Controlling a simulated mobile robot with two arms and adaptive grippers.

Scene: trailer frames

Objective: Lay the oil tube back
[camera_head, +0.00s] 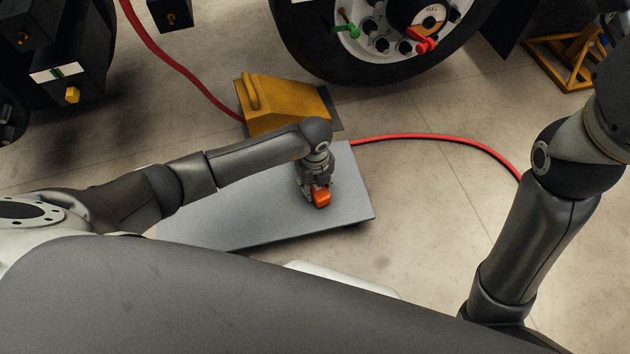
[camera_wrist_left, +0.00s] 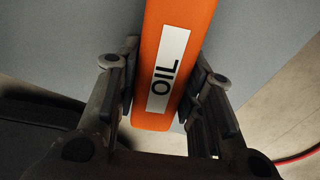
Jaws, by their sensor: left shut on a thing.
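The oil tube (camera_head: 321,198) is orange, and my left gripper (camera_head: 316,192) is shut on it over the grey board. In the left wrist view the tube (camera_wrist_left: 154,112) shows a white label reading OIL, with a finger of the left gripper (camera_wrist_left: 163,92) on each side. The grey board (camera_head: 240,222) lies below, and its surface also fills the back of the left wrist view (camera_wrist_left: 265,40). I cannot tell whether the tube touches the board. My right arm comes in at the right, but its gripper is out of view.
A yellow wheel chock (camera_head: 288,104) stands behind the board, near a large wheel (camera_head: 350,68) with green and red pieces on its hub. A red hose (camera_head: 440,138) runs over the floor behind and right of the board.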

